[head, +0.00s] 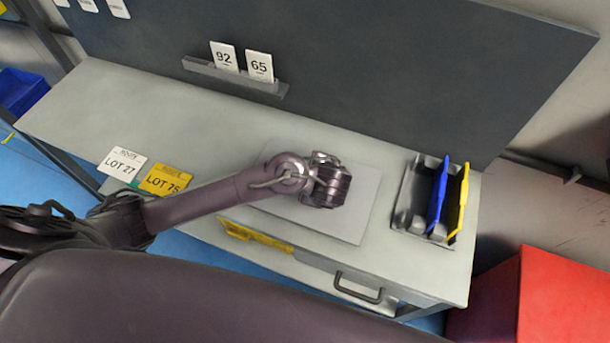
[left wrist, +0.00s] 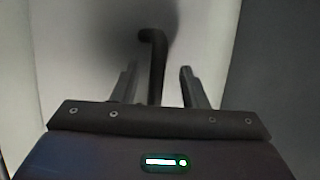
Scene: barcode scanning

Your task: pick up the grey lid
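The grey lid (head: 345,226) is a flat square panel lying on the light grey bench. My left arm comes in from the left, and its wrist hides the lid's middle in the head view. My left gripper (left wrist: 160,82) points down over the lid, with its fingers hidden in the head view. In the left wrist view its two fingers stand apart. A dark bent handle (left wrist: 152,55) rises from the pale surface and shows between the fingers, nearer the left one. I cannot tell whether a finger touches it. My right gripper is in neither view.
A grey tray (head: 404,207) with a blue (head: 438,199) and a yellow (head: 459,202) upright piece is right of the lid. LOT cards (head: 166,180) lie left. A panel with number cards (head: 259,66) stands behind. A drawer handle (head: 358,291) juts from the front.

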